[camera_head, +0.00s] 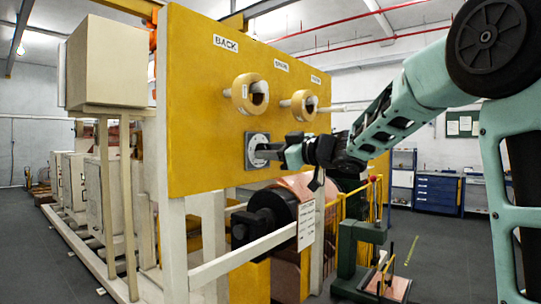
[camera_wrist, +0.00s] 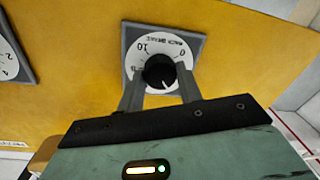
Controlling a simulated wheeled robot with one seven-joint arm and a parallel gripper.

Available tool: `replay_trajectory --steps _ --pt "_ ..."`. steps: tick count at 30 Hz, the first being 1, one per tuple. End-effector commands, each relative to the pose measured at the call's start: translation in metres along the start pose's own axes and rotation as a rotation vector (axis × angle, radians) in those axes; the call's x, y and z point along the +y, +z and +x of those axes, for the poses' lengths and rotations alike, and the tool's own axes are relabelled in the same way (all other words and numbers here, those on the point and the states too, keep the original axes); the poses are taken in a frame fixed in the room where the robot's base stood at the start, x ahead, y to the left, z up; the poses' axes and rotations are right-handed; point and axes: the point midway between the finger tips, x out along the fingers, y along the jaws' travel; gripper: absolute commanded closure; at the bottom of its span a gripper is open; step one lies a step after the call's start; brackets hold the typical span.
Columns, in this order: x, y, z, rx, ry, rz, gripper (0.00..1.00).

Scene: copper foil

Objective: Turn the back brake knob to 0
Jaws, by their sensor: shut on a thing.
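The back brake knob is a round black knob (camera_wrist: 158,72) on a white dial with a grey square plate (camera_wrist: 195,45). The plate also shows in the head view (camera_head: 251,138), on the yellow panel's left side below the BACK label. My gripper (camera_wrist: 160,84) has one finger on each side of the knob and is shut on it; it also shows in the head view (camera_head: 266,153). In the wrist view the dial appears upside down, with 10 upper left and 0 upper right. A pale mark on the knob appears to point down, away from 0. The fingers hide part of the dial.
A second dial (camera_wrist: 12,58) is at the left edge of the wrist view. Two cream rings (camera_head: 242,92) stick out of the yellow panel (camera_head: 200,110) above. A copper roll (camera_head: 300,187) and a pale rail (camera_head: 240,256) lie below.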

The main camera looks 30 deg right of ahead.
Motion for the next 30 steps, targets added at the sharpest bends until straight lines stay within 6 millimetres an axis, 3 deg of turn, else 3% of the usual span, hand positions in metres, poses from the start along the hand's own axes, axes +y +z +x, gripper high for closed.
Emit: replay_trajectory --steps 30 --pt "-0.0031 0.0018 0.0001 -0.066 -0.015 -0.954 0.88"
